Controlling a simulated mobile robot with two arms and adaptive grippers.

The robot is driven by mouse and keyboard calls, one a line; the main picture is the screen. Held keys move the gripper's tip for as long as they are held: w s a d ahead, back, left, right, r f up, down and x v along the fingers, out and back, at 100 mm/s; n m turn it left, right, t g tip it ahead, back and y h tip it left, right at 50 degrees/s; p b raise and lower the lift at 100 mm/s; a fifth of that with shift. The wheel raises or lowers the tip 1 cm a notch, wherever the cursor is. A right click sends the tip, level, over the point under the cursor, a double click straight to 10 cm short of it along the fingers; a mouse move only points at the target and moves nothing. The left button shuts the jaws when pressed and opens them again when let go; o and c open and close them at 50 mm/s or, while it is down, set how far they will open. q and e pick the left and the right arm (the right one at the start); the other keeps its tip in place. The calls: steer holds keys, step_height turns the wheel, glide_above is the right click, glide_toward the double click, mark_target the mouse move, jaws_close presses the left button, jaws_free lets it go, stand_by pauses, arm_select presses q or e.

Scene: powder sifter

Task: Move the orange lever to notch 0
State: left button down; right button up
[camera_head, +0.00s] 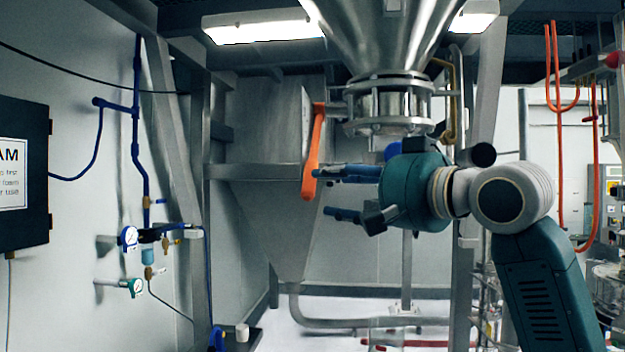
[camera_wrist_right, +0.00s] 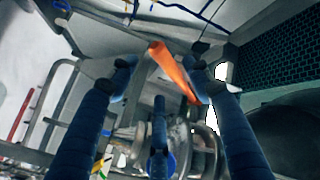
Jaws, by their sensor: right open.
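The orange lever (camera_head: 313,150) hangs almost straight down from its pivot beside the steel flange under the funnel. Its lower end leans slightly left. My right gripper (camera_head: 322,192) is open, its blue fingers pointing left with the tips close to the lever's lower part. In the right wrist view the lever (camera_wrist_right: 172,68) shows between the spread fingers of the gripper (camera_wrist_right: 162,78), nearer the right-hand finger. That finger overlaps the lever's end; I cannot tell whether they touch. Notch marks cannot be made out. My left gripper is not in view.
The steel funnel (camera_head: 385,35) and its flange (camera_head: 388,103) stand just above and behind my right gripper. A grey metal chute (camera_head: 262,130) lies behind the lever. Blue pipes and gauges (camera_head: 130,237) are on the left wall. Free room lies below the gripper.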

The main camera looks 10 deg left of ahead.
mark_target(315, 185)
steer(key=p+x, duration=0.3)
steer(key=x, duration=0.3)
steer(key=shift+a+r, duration=0.15)
steer(key=shift+a, duration=0.05)
steer(key=shift+w+a, duration=0.25)
steer(key=shift+w+a+p, duration=0.15)
steer(key=shift+w+p, duration=0.15)
steer(key=shift+w, duration=0.05)
